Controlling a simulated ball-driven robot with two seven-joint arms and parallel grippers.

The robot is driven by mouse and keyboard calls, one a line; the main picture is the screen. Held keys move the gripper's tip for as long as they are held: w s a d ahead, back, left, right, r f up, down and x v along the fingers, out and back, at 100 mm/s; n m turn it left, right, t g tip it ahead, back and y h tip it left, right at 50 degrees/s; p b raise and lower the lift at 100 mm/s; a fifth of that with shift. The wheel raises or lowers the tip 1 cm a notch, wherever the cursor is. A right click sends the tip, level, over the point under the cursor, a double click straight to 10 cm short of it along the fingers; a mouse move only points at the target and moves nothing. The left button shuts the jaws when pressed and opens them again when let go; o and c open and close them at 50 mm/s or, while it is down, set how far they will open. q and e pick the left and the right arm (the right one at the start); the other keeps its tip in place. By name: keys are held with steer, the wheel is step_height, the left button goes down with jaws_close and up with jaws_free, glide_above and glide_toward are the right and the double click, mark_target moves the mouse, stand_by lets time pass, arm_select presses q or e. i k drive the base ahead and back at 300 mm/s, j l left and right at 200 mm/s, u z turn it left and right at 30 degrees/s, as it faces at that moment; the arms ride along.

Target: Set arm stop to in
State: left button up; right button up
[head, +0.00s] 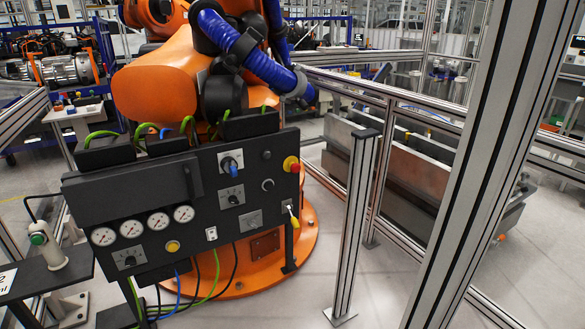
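A dark control panel (165,200) stands in front of an orange robot arm. A red mushroom button on a yellow collar (291,164) sits at the panel's upper right edge; it looks like a stop button. No label for the arm stop is readable, and I cannot tell whether the button is pressed in or out. Lower right on the panel is a small plate with a yellow-handled part (293,216) hanging from it. Neither of my grippers is in view.
The panel also has a blue-handled switch (232,164), gauges (131,227), a yellow button (173,246) and rotary knobs. An aluminium post (355,225) and a thick frame upright (490,170) stand at right.

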mark_target(295, 168)
steer(key=i+j, duration=0.2)
steer(key=i, duration=0.3)
steer(key=i+j, duration=0.25)
steer(key=i, duration=0.3)
